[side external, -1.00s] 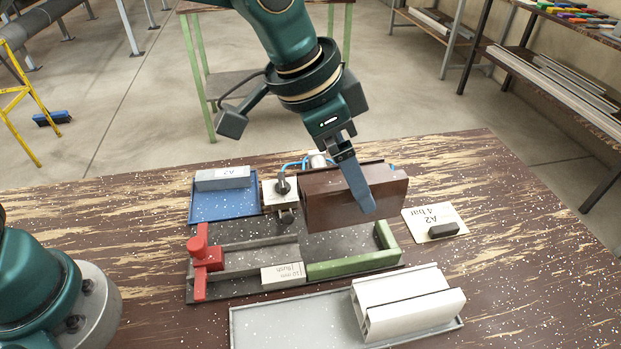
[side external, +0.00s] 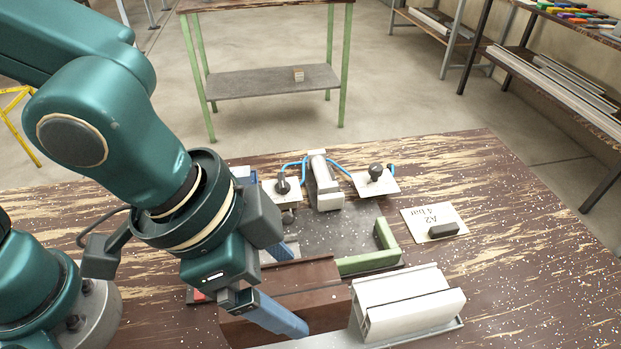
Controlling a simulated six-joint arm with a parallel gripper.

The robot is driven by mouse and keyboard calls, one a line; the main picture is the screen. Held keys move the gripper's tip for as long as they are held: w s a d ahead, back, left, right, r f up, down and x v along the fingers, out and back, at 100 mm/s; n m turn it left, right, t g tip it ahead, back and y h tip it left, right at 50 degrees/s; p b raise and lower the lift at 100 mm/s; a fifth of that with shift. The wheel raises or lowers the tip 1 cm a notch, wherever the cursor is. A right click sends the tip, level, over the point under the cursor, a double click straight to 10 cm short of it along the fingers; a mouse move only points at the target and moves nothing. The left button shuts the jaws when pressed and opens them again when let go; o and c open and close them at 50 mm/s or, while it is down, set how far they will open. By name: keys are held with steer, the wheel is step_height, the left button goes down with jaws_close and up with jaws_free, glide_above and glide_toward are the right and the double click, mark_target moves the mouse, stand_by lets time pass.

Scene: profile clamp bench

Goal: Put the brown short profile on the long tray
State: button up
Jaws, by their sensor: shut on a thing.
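My gripper (side external: 282,285) is shut on the brown short profile (side external: 318,278), one finger along its near side and the other behind it. The profile lies level over the left part of the long tray (side external: 445,331), left of a white profile (side external: 408,302) that sits on the tray's right part. The brown profile's right end is very close to the white profile; I cannot tell whether they touch. The profile hides the tray's left part, so I cannot tell whether it rests on the tray or hangs just above it.
Behind the tray is the clamp fixture with a green angled stop (side external: 370,260) and a grey clamp block (side external: 325,185) with blue hoses. Two white plates with black knobs (side external: 376,175) flank it. A card marked A2 4 bar (side external: 425,218) lies right. My arm hides the fixture's left side.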

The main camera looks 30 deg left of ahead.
steer(key=shift+f, duration=3.45)
steer(key=o, duration=1.2)
